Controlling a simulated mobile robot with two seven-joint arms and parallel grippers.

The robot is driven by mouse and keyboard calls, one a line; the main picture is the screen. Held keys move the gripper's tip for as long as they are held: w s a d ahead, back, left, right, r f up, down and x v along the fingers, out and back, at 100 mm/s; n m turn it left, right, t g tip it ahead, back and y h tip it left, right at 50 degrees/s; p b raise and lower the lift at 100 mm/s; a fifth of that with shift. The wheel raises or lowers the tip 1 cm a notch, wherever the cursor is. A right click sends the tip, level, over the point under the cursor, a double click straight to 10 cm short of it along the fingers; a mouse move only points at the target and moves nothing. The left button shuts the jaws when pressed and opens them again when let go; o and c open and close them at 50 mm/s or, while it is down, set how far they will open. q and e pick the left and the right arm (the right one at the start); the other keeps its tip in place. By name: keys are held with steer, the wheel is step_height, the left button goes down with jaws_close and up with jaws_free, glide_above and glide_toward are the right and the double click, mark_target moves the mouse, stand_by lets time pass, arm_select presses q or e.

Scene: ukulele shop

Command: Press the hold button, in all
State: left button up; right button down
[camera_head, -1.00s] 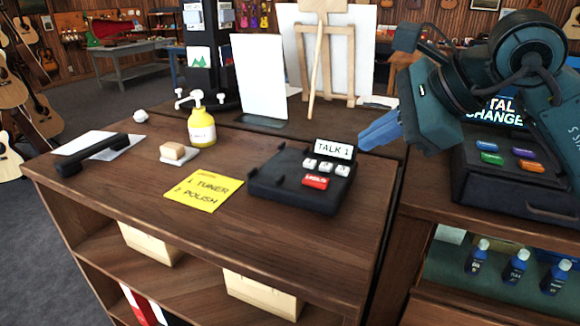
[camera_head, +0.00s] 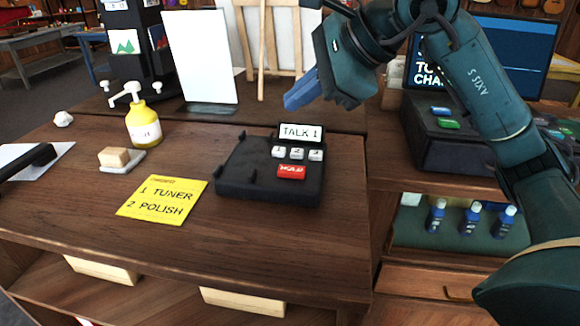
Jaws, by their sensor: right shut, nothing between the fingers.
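A black phone base (camera_head: 240,175) sits on the wooden counter. Its small display (camera_head: 301,133) reads "TALK 1". Below the display are white keys numbered 1, 2 and 3, and under them a red hold button (camera_head: 291,171). The black handset (camera_head: 28,161) lies off the base on a white sheet at the left edge, partly cut off. My right gripper (camera_head: 300,96) has blue fingers, shut and empty, above and behind the phone base, apart from it. My left gripper is out of view.
A yellow note (camera_head: 162,199) reading "1 TUNER 2 POLISH" lies left of the base. A yellow pump bottle (camera_head: 143,125) and a small block on a white dish (camera_head: 116,157) stand further left. A cash register (camera_head: 440,140) is at right. The counter in front of the base is clear.

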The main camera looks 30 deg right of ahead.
steer(key=f+b, duration=0.1)
steer(key=b, duration=0.5)
glide_above(280, 165)
steer(key=s+d, duration=0.2)
steer(key=s, duration=0.1)
step_height(280, 165, down, 6)
steer(key=shift+f, duration=0.1)
steer(key=shift+f+b, duration=0.75)
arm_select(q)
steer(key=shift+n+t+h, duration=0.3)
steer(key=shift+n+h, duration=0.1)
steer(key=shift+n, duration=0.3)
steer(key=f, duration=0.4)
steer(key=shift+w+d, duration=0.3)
arm_select(e)
steer(key=shift+f, duration=0.1)
arm_select(q)
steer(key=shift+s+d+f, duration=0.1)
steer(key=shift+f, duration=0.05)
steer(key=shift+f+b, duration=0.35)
steer(key=shift+b, duration=0.1)
arm_select(e)
steer(key=shift+f, duration=0.4)
